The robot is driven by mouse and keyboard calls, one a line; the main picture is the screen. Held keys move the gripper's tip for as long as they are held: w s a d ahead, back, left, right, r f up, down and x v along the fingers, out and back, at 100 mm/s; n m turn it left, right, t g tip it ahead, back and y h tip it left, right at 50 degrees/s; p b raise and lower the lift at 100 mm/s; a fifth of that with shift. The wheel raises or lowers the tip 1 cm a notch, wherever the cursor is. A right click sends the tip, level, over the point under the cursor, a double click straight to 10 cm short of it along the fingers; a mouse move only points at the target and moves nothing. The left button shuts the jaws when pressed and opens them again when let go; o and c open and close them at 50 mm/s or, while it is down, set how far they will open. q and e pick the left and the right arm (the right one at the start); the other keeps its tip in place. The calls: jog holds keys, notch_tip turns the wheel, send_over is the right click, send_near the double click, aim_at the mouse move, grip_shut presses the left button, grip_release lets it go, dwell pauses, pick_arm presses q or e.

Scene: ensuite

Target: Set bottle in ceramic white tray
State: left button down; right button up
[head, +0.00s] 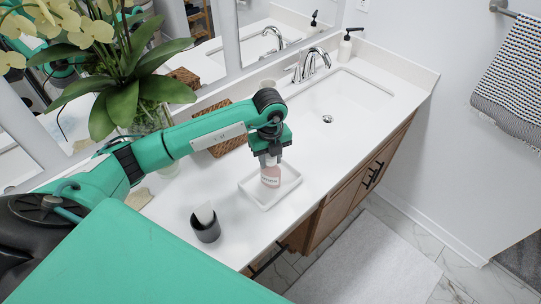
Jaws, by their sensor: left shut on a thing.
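The white ceramic tray (264,202) is a shallow rectangular dish on the white counter, left of the sink. A small pink bottle with a pale label (270,177) is upright inside the tray's outline. My left gripper (269,160) points down from above and is shut on the bottle's top. The gripper hides the bottle's top, and I cannot tell whether its base touches the tray floor. My right gripper is not in view.
A dark cup (205,226) stands left of the tray. A woven basket (226,143) and a vase with orchids (150,118) are behind my left arm. The sink (335,103), faucet (312,62) and soap dispenser (346,48) are farther back right. Counter right of the tray is clear.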

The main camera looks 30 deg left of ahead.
pick_arm(q)
jog(key=c, duration=0.9)
grip_release()
jog(key=shift+f, duration=0.1)
jog(key=shift+c, duration=0.2)
jog(key=shift+r+b, duration=0.3)
jog(key=shift+r, duration=0.05)
notch_tip(320, 180, up, 10)
jog(key=b, duration=0.3)
jog(key=shift+r, duration=0.2)
jog(key=shift+r+b, duration=0.3)
jog(key=shift+r, duration=0.25)
